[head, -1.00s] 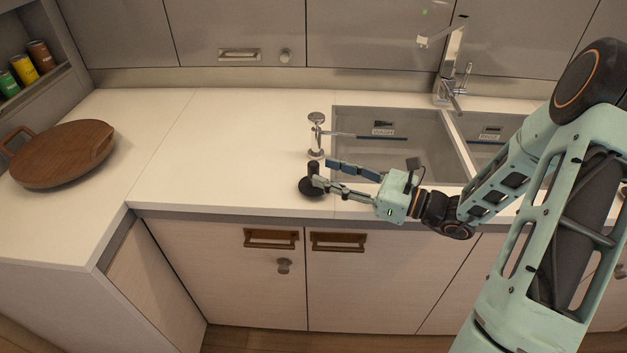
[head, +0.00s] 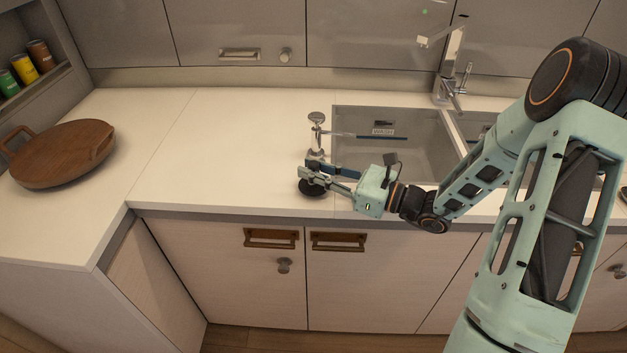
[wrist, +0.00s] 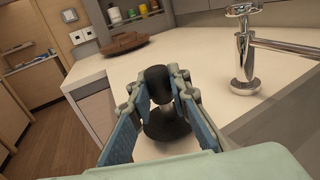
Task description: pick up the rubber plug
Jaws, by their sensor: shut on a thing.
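The rubber plug (head: 311,188) is black, with a wide round base and a narrower knob on top. It stands upright on the white counter, left of the sink's front corner. My gripper (head: 311,172) is at the knob and shut on it, with a finger on each side. In the wrist view, the plug's knob (wrist: 157,78) shows between the fingertips of my gripper (wrist: 159,88), with the dark base below. In the head view, the fingers hide most of the knob. I see no clear gap between base and counter.
A chrome fixture (head: 317,133) stands just behind the plug. The sink (head: 400,150) with its tall faucet (head: 452,60) is to the right. A round wooden tray (head: 62,155) lies at far left. The counter between tray and plug is clear.

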